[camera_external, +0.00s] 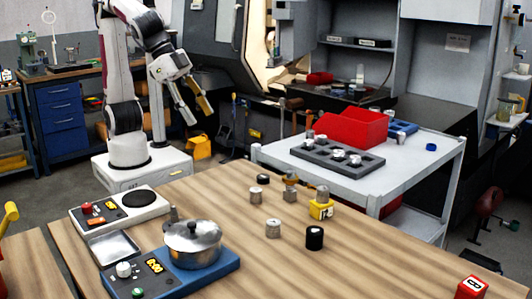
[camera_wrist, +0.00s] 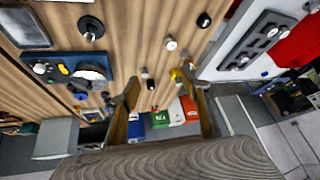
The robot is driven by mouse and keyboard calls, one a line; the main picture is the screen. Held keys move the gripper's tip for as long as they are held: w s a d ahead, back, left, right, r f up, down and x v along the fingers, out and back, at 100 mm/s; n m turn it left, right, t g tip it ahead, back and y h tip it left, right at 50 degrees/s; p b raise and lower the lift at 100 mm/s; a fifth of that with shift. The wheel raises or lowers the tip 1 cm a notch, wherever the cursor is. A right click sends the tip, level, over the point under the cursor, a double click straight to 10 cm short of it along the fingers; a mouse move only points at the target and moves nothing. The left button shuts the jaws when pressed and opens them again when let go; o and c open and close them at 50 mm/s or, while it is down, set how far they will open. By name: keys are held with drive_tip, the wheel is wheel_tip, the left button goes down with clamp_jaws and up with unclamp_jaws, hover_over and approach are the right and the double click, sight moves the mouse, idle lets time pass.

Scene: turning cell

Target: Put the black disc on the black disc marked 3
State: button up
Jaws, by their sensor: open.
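Two small black discs stand on the wooden table. One black disc (camera_external: 263,179) is near the far edge, and the other black disc (camera_external: 314,238) is nearer the camera, right of a pale metal cylinder. In the wrist view they appear as one disc (camera_wrist: 204,20) at the top and one disc (camera_wrist: 150,84) between my fingers but beyond them. I cannot read a 3 on either. My gripper (camera_external: 191,106) hangs beyond the table's far left edge in the external view, away from both discs. In the wrist view its fingers (camera_wrist: 165,98) are apart, with nothing between them.
A pot (camera_external: 192,242) sits on a blue hotplate (camera_external: 222,268). A white hotplate (camera_external: 92,217) and metal tray (camera_external: 113,248) are at left. A trolley (camera_external: 425,170) carries a red bin (camera_external: 350,128). The front middle is clear.

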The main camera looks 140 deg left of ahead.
drive_tip(key=s+d+f+m+h, duration=0.1)
drive_tip(key=s+d+f+m, duration=0.1)
drive_tip(key=s, duration=0.7)
drive_tip(key=s+d+f+m+h, duration=0.2)
drive_tip(key=s+d, duration=0.1)
drive_tip(key=s, duration=0.7)
drive_tip(key=shift+s+d, duration=0.2)
drive_tip(key=shift+d, duration=0.05)
